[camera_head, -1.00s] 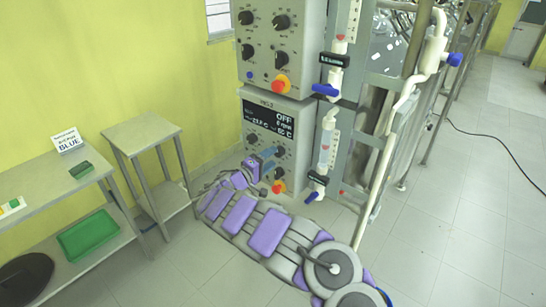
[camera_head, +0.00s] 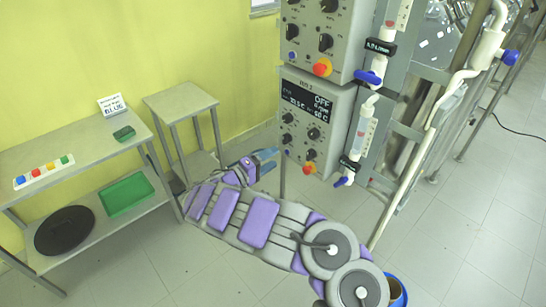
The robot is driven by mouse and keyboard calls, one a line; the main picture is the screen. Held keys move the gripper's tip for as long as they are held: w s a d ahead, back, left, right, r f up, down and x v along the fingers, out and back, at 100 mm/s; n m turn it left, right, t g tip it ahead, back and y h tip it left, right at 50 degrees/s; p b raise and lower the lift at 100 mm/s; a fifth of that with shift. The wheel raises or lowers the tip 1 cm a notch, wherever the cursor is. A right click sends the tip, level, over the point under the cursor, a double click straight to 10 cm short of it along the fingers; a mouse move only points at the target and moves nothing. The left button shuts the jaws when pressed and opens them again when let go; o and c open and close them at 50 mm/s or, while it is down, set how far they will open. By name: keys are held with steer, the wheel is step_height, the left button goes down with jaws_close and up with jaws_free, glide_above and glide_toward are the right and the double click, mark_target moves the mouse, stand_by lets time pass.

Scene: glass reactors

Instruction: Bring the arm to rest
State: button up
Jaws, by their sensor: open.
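My arm (camera_head: 258,222) stretches out low over the floor, from the bottom right toward the middle of the head view. Its far end carries my gripper (camera_head: 270,160), with blue fingers pointing right, toward the lower control box. The fingers are apart and nothing shows between them.
Control boxes (camera_head: 318,85) with knobs, a display reading OFF and red buttons stand beside glass piping on a metal frame. At left are a shelf table (camera_head: 70,150) with a green tray (camera_head: 127,193) and black disc (camera_head: 65,231), and a small stool (camera_head: 180,102).

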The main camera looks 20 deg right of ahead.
stand_by(0.3)
steer(key=s+d+r+m+g, duration=0.5)
steer(key=s+d+r+g, duration=0.4)
steer(key=s+d+r, duration=0.6)
steer(key=s+a+r+m+g+y, duration=0.15)
steer(key=s+r+y, duration=0.25)
steer(key=s, duration=0.5)
steer(key=s+a+f+y, duration=0.1)
steer(key=s+a+y, duration=0.2)
steer(key=s, duration=0.3)
steer(key=s+a+f+y, duration=0.2)
steer(key=s+a+y, duration=0.1)
steer(key=s, duration=0.4)
steer(key=s+a+f+n+t+y, duration=0.1)
steer(key=s+a+f+n+y, duration=0.1)
steer(key=s+a, duration=0.3)
steer(key=s+a+f+n+t+y, duration=0.2)
steer(key=s+a+y, duration=0.3)
steer(key=a, duration=0.7)
steer(key=shift+s+f, duration=0.45)
steer(key=shift+s, duration=0.35)
steer(key=shift+n, duration=0.25)
